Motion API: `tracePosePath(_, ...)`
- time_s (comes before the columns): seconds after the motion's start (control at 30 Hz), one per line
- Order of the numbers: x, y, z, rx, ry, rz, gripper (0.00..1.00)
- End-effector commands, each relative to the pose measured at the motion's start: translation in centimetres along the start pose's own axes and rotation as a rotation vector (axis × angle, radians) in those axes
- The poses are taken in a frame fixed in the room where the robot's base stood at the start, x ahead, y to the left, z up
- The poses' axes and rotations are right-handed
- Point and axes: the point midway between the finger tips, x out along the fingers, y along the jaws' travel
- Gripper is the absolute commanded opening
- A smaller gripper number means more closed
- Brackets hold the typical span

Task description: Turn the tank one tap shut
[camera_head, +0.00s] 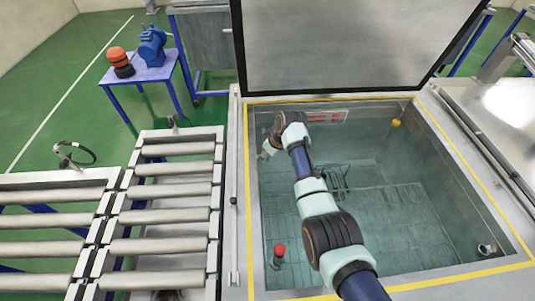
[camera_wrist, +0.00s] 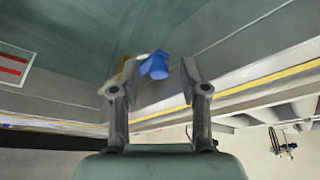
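A blue tap handle (camera_wrist: 155,65) shows in the wrist view, on the grey wall ahead of my gripper. A brass-coloured part (camera_wrist: 125,70) is beside it, partly behind the left finger. My gripper (camera_wrist: 157,88) is open. The handle appears between and beyond its fingertips; I cannot tell whether they touch it. In the head view my gripper (camera_head: 267,150) is small, near the tank's left wall, and the tap cannot be made out there.
A red-topped fitting (camera_head: 279,250) stands in the tank's near left corner. A yellow ball (camera_head: 396,122) is at the back wall. A red-striped label (camera_wrist: 12,68) shows in the wrist view. A roller conveyor (camera_head: 165,215) lies left of the tank.

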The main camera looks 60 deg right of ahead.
Motion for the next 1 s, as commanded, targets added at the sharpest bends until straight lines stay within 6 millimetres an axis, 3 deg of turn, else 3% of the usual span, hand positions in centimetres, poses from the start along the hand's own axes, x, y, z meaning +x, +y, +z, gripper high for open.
tracePosePath(0.17, -0.3, 0.0, 0.0, 0.000, 0.001, 0.001, 0.44)
tracePosePath(0.27, -1.4, 0.1, -0.1, -0.001, 0.003, 0.002, 0.44)
tracePosePath(0.5, -7.3, 0.1, -0.1, 0.000, 0.003, 0.003, 0.44)
tracePosePath(0.7, -11.0, 0.0, 0.0, -0.001, 0.001, 0.001, 0.44)
tracePosePath(1.0, -12.0, 0.0, 0.0, 0.000, 0.000, 0.000, 0.44)
